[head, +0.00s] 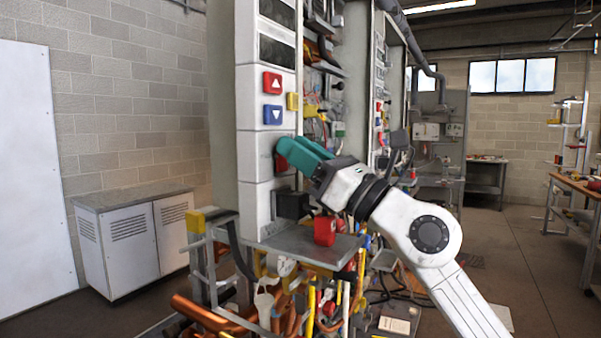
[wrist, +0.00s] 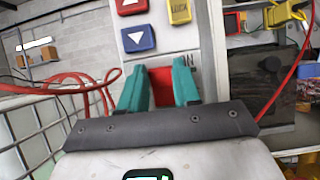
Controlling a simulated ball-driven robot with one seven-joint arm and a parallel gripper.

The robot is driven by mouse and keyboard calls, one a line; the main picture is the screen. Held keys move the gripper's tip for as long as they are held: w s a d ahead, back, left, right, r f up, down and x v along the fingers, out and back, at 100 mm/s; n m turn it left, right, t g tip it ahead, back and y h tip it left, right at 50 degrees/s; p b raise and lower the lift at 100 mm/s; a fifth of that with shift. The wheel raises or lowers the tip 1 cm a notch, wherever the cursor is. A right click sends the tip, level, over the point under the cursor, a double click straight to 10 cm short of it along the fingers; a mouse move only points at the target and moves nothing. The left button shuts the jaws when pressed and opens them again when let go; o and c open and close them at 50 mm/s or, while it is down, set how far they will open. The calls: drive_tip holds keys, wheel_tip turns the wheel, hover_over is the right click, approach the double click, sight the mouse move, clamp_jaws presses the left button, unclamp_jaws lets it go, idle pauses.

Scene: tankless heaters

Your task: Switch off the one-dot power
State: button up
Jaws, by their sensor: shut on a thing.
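My gripper (head: 288,151) has teal fingers and reaches the front of a white panel (head: 256,140). In the wrist view its two fingers (wrist: 163,82) stand on either side of a red part (wrist: 160,78) on the panel and are shut on it. This red part also shows just below the fingers in the head view (head: 282,165). The fingers hide much of it, so I cannot tell its switch position. No one-dot mark is readable. Part of a label, "IN", shows beside the right finger in the wrist view.
Above the gripper are a red up-arrow button (head: 272,83), a blue down-arrow button (head: 272,115) and a yellow block (head: 293,102). A grey shelf (head: 300,243) with a red block (head: 325,230) juts out below. Pipes and cables crowd beneath it.

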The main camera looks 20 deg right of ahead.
drive_tip(key=shift+b, duration=0.35)
drive_tip(key=o, duration=1.1)
drive_tip(key=shift+c, duration=0.2)
drive_tip(key=shift+f, duration=0.1)
drive_tip(key=b+v, duration=0.2)
drive_tip(key=v, duration=0.8)
drive_tip(key=shift+s+d+f+b, duration=0.15)
drive_tip(key=shift+s+f+b, duration=0.05)
drive_tip(key=shift+f+b, duration=0.15)
